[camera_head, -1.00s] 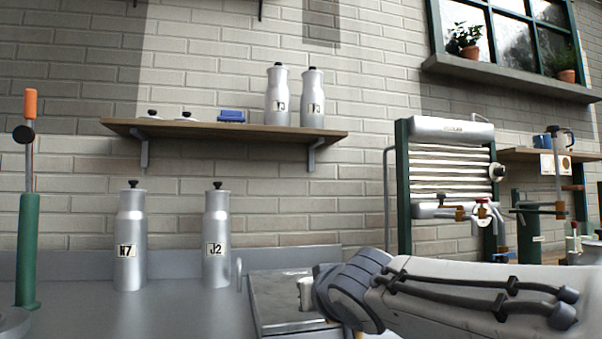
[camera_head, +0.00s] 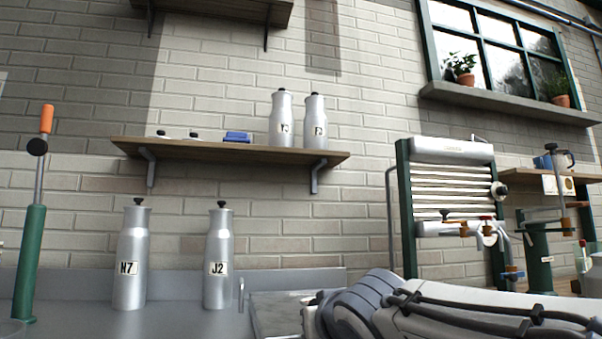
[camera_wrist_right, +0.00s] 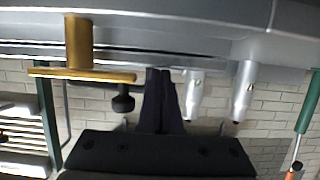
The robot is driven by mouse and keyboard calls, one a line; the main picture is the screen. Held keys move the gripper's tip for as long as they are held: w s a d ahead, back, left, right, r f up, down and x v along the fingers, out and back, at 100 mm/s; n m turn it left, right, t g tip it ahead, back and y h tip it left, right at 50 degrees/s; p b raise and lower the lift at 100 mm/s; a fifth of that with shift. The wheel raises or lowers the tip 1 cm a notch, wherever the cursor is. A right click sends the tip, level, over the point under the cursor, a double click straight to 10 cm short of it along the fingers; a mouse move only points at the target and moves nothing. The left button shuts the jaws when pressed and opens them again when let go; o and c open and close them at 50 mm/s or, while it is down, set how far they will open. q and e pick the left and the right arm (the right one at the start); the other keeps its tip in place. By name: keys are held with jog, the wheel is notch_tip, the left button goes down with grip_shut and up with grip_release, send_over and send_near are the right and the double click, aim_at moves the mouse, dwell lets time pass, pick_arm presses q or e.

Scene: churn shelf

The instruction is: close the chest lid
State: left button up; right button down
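A flat grey metal panel (camera_head: 268,314), which may be the chest lid, shows at the bottom centre of the head view, partly hidden by my right arm. Whether it is raised or flat I cannot tell. The right wrist view is upside down; a grey metal surface (camera_wrist_right: 200,25) with a dark edge runs across its top. My right gripper (camera_wrist_right: 160,72) has its dark fingers side by side, looking shut with nothing seen between them. Their tips reach close to that dark edge; contact is unclear. My left gripper is not in view.
A brass post with a crossbar (camera_wrist_right: 80,60) and black knob stands beside the right gripper. Cans N7 (camera_head: 131,258) and J2 (camera_head: 218,258) stand on the counter. A green post with an orange handle (camera_head: 30,250) is at left. A ribbed cooler (camera_head: 450,185) stands at right.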

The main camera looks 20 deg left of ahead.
jog(key=shift+f, duration=0.75)
notch_tip(320, 180, up, 5)
jog(key=p, duration=0.3)
jog(key=shift+r+p, duration=0.2)
jog(key=shift+p, duration=0.15)
jog(key=f+v, duration=0.1)
jog(key=v, duration=0.8)
jog(key=s+d+f+g+h+p, duration=0.1)
jog(key=s+d+f+g+h, duration=0.2)
jog(key=f, duration=0.7)
jog(key=s+d+f+g+h+p, duration=0.1)
jog(key=s+d+f+g+p, duration=0.3)
jog(key=f, duration=0.6)
jog(key=s+d+f+n+g+h, duration=0.1)
jog(key=s+d+f+g, duration=0.2)
jog(key=s+f, duration=0.4)
jog(key=s+d+f+n+g+h, duration=0.1)
jog(key=s+d+f+g, duration=0.3)
jog(key=s, duration=0.4)
pick_arm(q)
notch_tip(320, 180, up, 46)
jog(key=p, duration=3.7)
pick_arm(e)
notch_tip(320, 180, up, 37)
jog(key=t, duration=0.1)
jog(key=shift+w+a+t, duration=0.15)
jog(key=shift+a+t, duration=0.15)
jog(key=shift+a, duration=0.05)
